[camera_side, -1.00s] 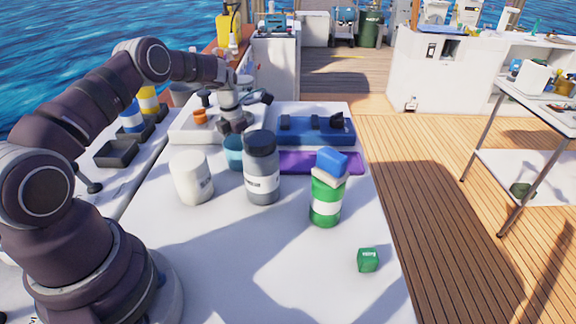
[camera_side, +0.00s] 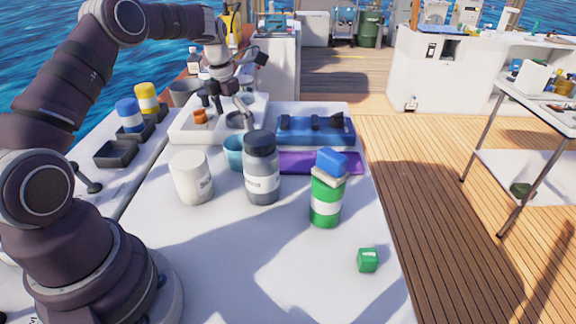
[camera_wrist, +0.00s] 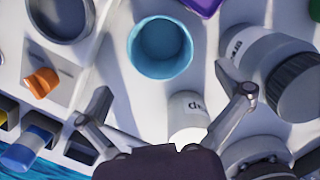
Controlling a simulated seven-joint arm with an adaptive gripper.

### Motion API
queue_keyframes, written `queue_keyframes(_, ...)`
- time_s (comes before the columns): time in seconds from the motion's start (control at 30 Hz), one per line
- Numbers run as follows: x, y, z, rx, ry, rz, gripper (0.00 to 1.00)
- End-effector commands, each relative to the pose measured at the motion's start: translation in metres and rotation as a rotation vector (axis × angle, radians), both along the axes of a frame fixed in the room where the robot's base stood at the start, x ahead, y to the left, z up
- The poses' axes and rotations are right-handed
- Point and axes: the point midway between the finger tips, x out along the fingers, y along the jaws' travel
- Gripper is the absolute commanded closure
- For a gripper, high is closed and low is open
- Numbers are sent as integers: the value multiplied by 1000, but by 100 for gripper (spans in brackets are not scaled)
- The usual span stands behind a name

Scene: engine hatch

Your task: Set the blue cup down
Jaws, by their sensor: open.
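The blue cup (camera_side: 233,152) stands upright on the white table, partly hidden behind the grey dark-capped bottle in the side view. In the wrist view the blue cup (camera_wrist: 160,47) is seen from above, its mouth open and its inside empty. My gripper (camera_side: 228,102) is above the white tray, behind and above the cup.
The grey bottle (camera_side: 261,170) stands close by the cup's right, and a white container (camera_side: 192,178) to its front left. Behind are a white tray (camera_side: 183,130) and a blue tray (camera_side: 316,130). A purple tray (camera_side: 320,162) lies right.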

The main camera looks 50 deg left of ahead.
Motion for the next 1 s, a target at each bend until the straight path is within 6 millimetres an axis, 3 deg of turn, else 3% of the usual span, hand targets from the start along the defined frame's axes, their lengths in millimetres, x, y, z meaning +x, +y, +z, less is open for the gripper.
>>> queue_keyframes(0.1, -2, 0, 22, 2, -3, 1, 0)
queue_keyframes(0.23, -4, -2, 35, 7, -3, -29, 0)
queue_keyframes(0.33, -6, -17, 56, 68, -13, -257, 0)
queue_keyframes(0.47, -24, -57, 99, 234, -24, -876, 0)
queue_keyframes(0.63, -77, -110, 135, 497, -11, -1804, 0)
queue_keyframes(0.8, -135, -148, 131, 769, 6, -2601, 0)
queue_keyframes(0.9, -154, -160, 121, 888, 10, -2877, 0)
queue_keyframes(0.97, -160, -164, 117, 934, 13, -2969, 0)
queue_keyframes(1.0, -162, -166, 116, -944, -16, 2984, 0)
